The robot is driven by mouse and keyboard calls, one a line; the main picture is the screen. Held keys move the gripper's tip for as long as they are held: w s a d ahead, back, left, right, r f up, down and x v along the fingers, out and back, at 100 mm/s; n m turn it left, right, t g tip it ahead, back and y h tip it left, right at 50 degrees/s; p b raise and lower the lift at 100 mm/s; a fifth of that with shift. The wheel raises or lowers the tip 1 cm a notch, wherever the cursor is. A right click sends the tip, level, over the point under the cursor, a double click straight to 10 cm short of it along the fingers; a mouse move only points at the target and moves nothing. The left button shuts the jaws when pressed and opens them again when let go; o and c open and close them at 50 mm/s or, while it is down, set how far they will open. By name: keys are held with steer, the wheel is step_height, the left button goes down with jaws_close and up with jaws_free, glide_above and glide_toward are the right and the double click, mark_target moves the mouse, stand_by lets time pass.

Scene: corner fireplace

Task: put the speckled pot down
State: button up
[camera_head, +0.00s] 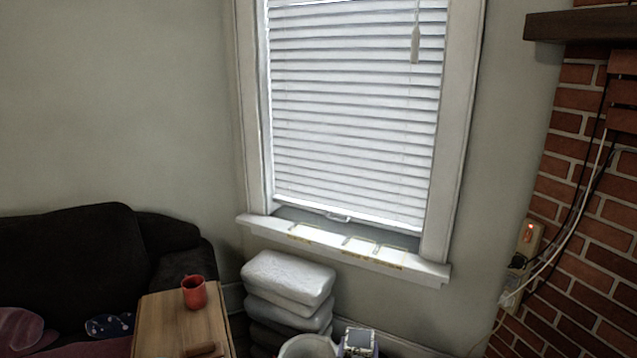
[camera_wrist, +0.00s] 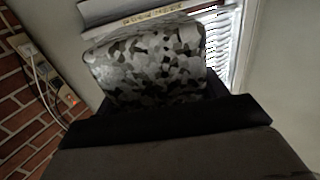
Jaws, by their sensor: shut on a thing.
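The speckled pot (camera_wrist: 150,65) fills the upper middle of the wrist view, with a grey, white and black mottled surface. My gripper (camera_wrist: 168,118) is shut on it, and its dark parts cross the view just below the pot. The near end of the pot is hidden behind the gripper. I cannot make out the pot for sure in the head view. No surface shows touching the pot, and its height above the floor cannot be told.
A wooden table (camera_head: 178,322) with a red mug (camera_head: 194,292) stands before a dark sofa (camera_head: 75,255). Stacked cushions (camera_head: 288,278) stand under the windowsill (camera_head: 340,248). A brick fireplace (camera_head: 585,240) with cables is at right. The sill's top looks mostly bare.

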steer(key=shift+s+a+f, duration=0.7)
steer(key=shift+s+f, duration=0.2)
steer(key=shift+f, duration=0.05)
steer(key=s+a+f+n+y, duration=0.1)
steer(key=s+a+f, duration=0.3)
steer(key=s, duration=0.2)
steer(key=s+a+f+n+y+b, duration=0.1)
steer(key=s+a+f+y, duration=0.1)
steer(key=s+a+f, duration=0.3)
steer(key=shift+s+a+f, duration=0.25)
steer(key=shift+s+a, duration=0.05)
steer(key=shift+s, duration=0.9)
